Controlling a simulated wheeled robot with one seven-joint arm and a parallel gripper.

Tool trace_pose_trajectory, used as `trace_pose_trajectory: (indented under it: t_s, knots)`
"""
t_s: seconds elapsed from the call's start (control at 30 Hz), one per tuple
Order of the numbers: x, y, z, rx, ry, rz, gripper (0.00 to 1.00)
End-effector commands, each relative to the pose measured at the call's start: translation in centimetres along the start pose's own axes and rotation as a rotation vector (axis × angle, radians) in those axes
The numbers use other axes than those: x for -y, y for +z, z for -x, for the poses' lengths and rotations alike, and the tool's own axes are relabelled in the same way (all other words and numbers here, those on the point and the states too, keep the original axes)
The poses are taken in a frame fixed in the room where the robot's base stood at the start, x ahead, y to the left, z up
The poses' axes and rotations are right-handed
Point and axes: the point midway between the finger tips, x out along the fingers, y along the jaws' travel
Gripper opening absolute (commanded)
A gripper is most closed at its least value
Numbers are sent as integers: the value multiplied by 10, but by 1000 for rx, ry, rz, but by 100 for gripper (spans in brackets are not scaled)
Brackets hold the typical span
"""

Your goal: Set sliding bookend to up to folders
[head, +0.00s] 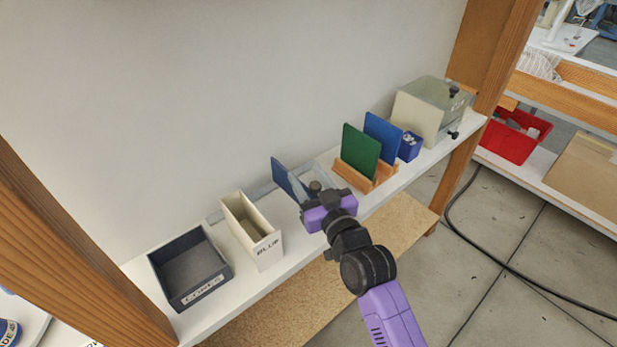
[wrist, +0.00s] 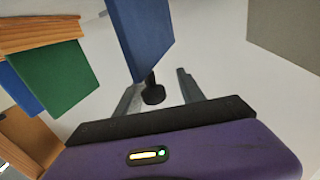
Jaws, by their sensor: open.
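The sliding bookend is an upright blue plate (head: 286,180) on the shelf, left of the folders; it also shows in the wrist view (wrist: 140,38). Its dark knob (wrist: 153,92) sticks out toward my gripper. A green folder (head: 360,150) and a blue folder (head: 383,137) stand upright in a wooden rack, with a gap between rack and bookend. The green folder shows at left in the wrist view (wrist: 62,75). My gripper (wrist: 160,92) is open, with one finger on each side of the knob. Whether the fingers touch it I cannot tell.
A cream bin (head: 262,246) and a dark tray (head: 188,300) stand left on the white shelf (head: 222,298). A small blue box (head: 410,146) and a cream machine-like box (head: 418,112) stand right of the folders. Wooden posts close both ends; a wall stands behind.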

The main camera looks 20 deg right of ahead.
Motion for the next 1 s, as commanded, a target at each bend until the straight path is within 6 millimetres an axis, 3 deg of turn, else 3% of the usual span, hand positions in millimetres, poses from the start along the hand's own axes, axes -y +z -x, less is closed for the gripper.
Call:
trace_pose_trajectory:
  t_s: [0.27,0.7,1.0]
  knots:
    - [-1,2,8,2,2,1,46]
    - [0,1,70,1,0,1,46]
    - [1,0,79,0,0,1,46]
